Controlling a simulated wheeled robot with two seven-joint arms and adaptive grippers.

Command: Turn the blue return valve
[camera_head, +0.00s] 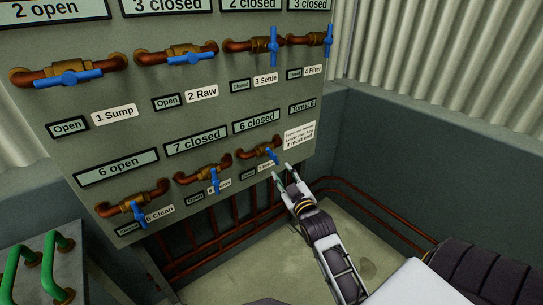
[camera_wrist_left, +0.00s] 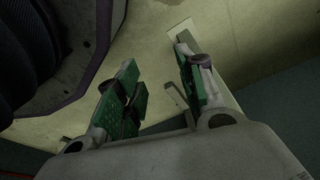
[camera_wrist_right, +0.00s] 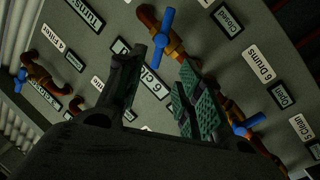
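The return valve (camera_head: 271,155) is the right one in the panel's lower row, a copper pipe with a brass body and a small blue handle. Its name plate is partly covered by the handle. In the right wrist view its blue handle (camera_wrist_right: 164,27) shows near the top, just ahead of the fingers. My right gripper (camera_head: 282,170) is open and empty, just below and right of the handle, and I see no contact. Its spread fingers also show in the right wrist view (camera_wrist_right: 162,55). My left gripper (camera_wrist_left: 158,60) is open and empty, away from the panel.
The valve panel (camera_head: 130,27) holds other blue-handled valves, including the drums valve (camera_head: 215,180) and the clean valve (camera_head: 137,211). Copper pipes (camera_head: 385,220) run along the low wall at right. Green handles (camera_head: 48,262) stand at lower left.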

